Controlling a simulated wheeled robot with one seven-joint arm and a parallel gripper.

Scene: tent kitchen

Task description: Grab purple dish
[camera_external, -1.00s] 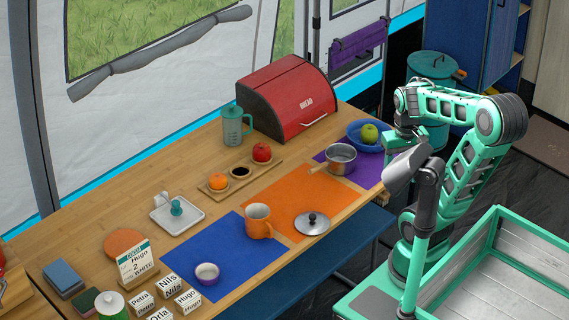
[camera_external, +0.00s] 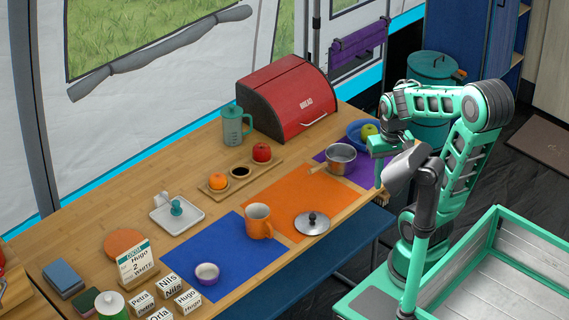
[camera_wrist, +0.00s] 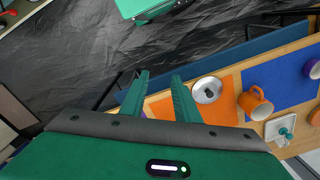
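The purple dish (camera_external: 207,274) is a small round bowl with a pale inside, upright on the blue mat (camera_external: 190,251) near the table's front edge. In the wrist view it shows partly at the right edge (camera_wrist: 313,69). My gripper (camera_external: 378,172) is at the far right end of the table, beside the saucepan and well away from the dish. In the wrist view its two green fingers (camera_wrist: 158,78) are apart with nothing between them.
An orange mug (camera_external: 258,222), a pot lid (camera_external: 312,223) and a saucepan (camera_external: 341,158) stand between my gripper and the dish. Name blocks (camera_external: 169,285) stand left of the dish. A blue bowl with a green apple (camera_external: 370,130) is behind my gripper.

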